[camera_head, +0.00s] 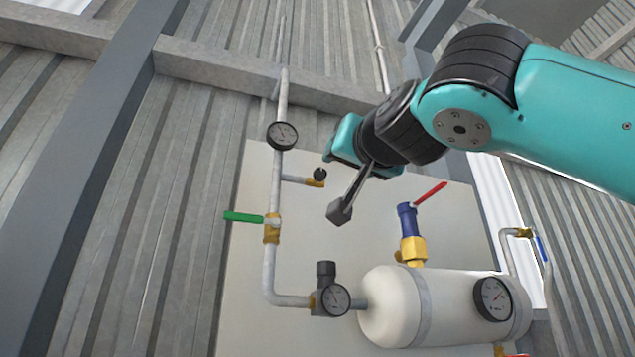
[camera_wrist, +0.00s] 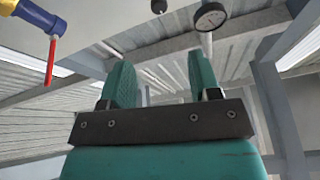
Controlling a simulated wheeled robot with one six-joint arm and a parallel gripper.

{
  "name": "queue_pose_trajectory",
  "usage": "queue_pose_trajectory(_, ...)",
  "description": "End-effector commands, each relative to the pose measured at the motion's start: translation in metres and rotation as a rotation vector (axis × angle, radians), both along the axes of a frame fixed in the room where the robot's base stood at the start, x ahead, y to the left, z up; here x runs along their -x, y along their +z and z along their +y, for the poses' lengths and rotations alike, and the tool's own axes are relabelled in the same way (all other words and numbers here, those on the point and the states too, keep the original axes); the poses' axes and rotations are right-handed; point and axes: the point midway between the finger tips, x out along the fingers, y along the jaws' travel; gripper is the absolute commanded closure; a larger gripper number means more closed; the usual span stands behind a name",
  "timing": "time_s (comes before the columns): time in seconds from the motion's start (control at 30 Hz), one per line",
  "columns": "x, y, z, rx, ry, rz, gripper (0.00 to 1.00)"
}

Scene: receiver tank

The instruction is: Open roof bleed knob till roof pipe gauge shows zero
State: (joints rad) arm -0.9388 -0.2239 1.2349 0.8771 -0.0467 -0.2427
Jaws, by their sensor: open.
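The roof pipe gauge (camera_head: 282,135) is a round dial with a black rim on the upright grey pipe; its reading is too small to make out. The roof bleed knob (camera_head: 320,173) is small and black, on a brass fitting at the end of a short side branch below the gauge. My gripper (camera_head: 345,143) is just above and right of the knob in the head view, apart from it as far as I can tell. In the wrist view my gripper (camera_wrist: 161,78) is open and empty. The knob (camera_wrist: 158,6) and gauge (camera_wrist: 210,16) show at the top edge there.
A green lever (camera_head: 243,217) sits on the pipe below. A regulator gauge (camera_head: 335,299), a white tank (camera_head: 420,308) with its own gauge (camera_head: 493,298), and a blue and yellow valve with a red handle (camera_head: 430,193) stand below and right. The backing panel is flat.

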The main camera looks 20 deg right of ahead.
Motion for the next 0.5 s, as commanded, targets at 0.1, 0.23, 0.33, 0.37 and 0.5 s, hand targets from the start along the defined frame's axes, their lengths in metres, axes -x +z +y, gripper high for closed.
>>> queue_pose_trajectory(0.1,-0.016,0.01,-0.004,0.004,-0.011,0.003,0.43)
queue_pose_trajectory(0.23,-0.04,0.021,-0.004,0.005,-0.01,0.005,0.43)
queue_pose_trajectory(0.33,-0.06,0.03,-0.004,0.006,-0.009,0.006,0.43)
queue_pose_trajectory(0.37,-0.067,0.033,-0.005,0.006,-0.009,0.006,0.43)
queue_pose_trajectory(0.5,-0.097,0.045,-0.005,0.004,-0.006,0.007,0.43)
